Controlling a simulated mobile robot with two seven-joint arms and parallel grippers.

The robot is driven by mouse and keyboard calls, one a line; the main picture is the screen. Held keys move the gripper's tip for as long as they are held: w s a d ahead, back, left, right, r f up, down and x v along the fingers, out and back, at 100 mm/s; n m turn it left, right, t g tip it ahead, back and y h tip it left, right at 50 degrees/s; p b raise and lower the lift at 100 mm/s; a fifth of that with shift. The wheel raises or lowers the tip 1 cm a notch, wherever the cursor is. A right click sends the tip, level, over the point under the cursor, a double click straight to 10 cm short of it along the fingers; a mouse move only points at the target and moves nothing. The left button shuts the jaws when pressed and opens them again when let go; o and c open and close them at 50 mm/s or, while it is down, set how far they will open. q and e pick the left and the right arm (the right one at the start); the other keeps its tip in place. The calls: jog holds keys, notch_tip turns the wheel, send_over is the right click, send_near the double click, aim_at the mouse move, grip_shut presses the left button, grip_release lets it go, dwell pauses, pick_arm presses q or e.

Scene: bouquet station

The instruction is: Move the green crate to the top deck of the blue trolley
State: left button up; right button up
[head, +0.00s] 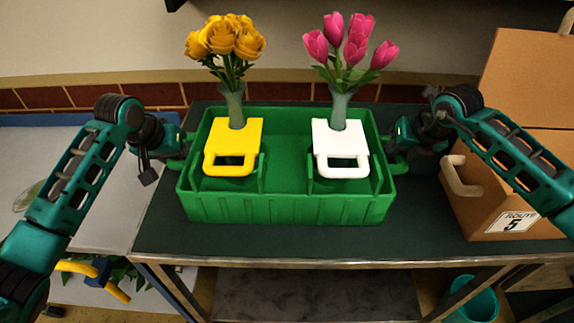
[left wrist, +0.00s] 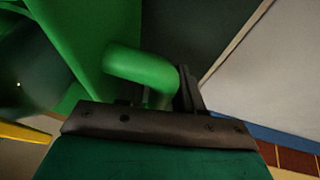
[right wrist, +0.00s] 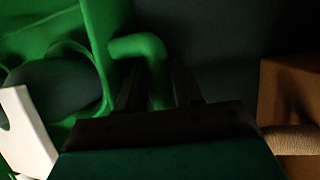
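The green crate (head: 285,208) appears to stand level on the dark table mat (head: 300,240), in the middle of the head view. It holds two vases of flowers, one with a yellow holder (head: 233,135) and one with a white holder (head: 340,135). My left gripper (head: 180,150) is at the crate's left end handle (left wrist: 140,65), its fingers close on both sides of it. My right gripper (head: 396,150) is likewise shut around the right end handle (right wrist: 143,47). The blue trolley's pale grey top deck (head: 100,200) lies left of the table, partly behind my left arm.
A brown box marked "Route 5" (head: 510,180) stands right of the crate, near my right arm. Yellow roses (head: 232,38) and pink tulips (head: 350,42) rise above the crate. A teal bin (head: 475,302) is below. The visible middle of the trolley deck is clear.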

pick_arm(q)
grip_shut()
pick_arm(e)
grip_shut()
dwell(1.2)
pick_arm(q)
jog(key=shift+w+r, duration=0.2)
jog(key=shift+r, duration=0.1)
pick_arm(e)
jog(key=shift+w+r, duration=0.2)
jog(key=shift+r, duration=0.15)
